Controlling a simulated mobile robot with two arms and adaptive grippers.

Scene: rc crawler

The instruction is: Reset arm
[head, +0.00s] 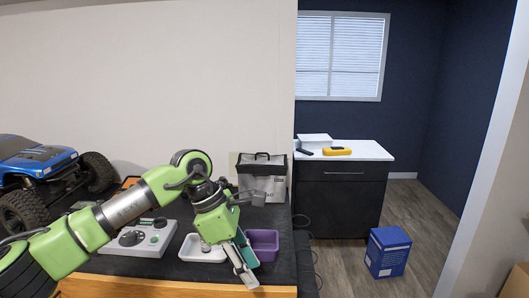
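My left arm (125,208) is green and silver and reaches in from the left over the dark worktop. My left gripper (250,237) is at the front right of the worktop, with its two fingers spread wide apart. I see nothing held between them. It hangs in front of a purple bin (265,240) and partly covers a teal item (246,251) beside that bin. My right gripper is not in view.
A blue RC crawler (38,158) stands at the left. A grey control unit (140,238), a white tray (190,250) and a silver-black bag (263,177) are on the worktop. Beyond its right edge are a dark cabinet (340,200), a blue box (388,252) and open floor.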

